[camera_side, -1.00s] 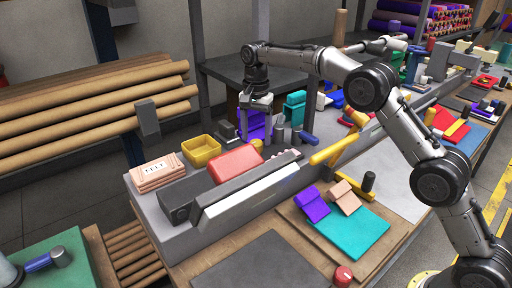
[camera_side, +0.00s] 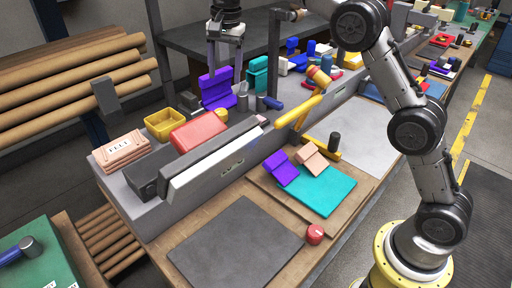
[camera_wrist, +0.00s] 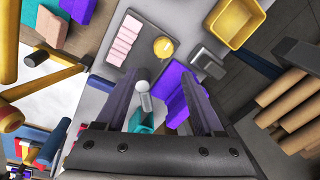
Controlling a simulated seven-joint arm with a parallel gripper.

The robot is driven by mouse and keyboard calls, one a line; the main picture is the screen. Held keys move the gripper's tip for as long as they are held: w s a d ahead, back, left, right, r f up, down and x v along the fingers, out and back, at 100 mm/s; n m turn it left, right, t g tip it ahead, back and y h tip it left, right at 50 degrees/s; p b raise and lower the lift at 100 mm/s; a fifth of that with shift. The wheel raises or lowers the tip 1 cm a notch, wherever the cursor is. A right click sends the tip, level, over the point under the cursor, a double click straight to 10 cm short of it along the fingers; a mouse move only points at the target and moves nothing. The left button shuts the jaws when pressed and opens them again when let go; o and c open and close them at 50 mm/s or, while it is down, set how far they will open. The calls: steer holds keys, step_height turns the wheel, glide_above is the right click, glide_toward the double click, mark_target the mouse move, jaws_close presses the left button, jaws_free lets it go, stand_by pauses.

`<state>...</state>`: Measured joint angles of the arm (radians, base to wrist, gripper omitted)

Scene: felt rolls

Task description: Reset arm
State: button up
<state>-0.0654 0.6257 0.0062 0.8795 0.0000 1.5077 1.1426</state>
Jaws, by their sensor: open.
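My gripper (camera_side: 225,58) is open and empty in the side view, pointing down from the top of the picture. It hangs above a purple felt piece (camera_side: 216,90) at the back of the bench, with a gap that is hard to judge. In the wrist view, the two fingers of my gripper (camera_wrist: 156,84) stand wide apart. The purple piece (camera_wrist: 180,98) shows beyond and between them, near the right finger. A grey peg-like thing (camera_wrist: 143,95) and part of a teal piece (camera_wrist: 141,122) also show between the fingers, not held.
A yellow tray (camera_side: 149,124), a red block (camera_side: 198,132) and pink felt sheets (camera_side: 121,151) lie left of the gripper. A long grey and white device (camera_side: 210,160) crosses the bench front. Brown rolls (camera_side: 78,90) fill a rack at left. The dark mat (camera_side: 236,240) is bare.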

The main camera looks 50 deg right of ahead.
steer(key=s+d+r+n+t, duration=0.1)
steer(key=s+r, duration=0.5)
steer(key=s, duration=0.5)
steer(key=s+d+r+n+t, duration=0.2)
steer(key=s+r, duration=0.4)
steer(key=s, duration=0.5)
steer(key=s+f+n+t, duration=0.1)
steer(key=s+f+n, duration=0.35)
steer(key=s, duration=0.75)
steer(key=s+f+n, duration=0.5)
steer(key=f, duration=0.6)
steer(key=shift+d, duration=0.3)
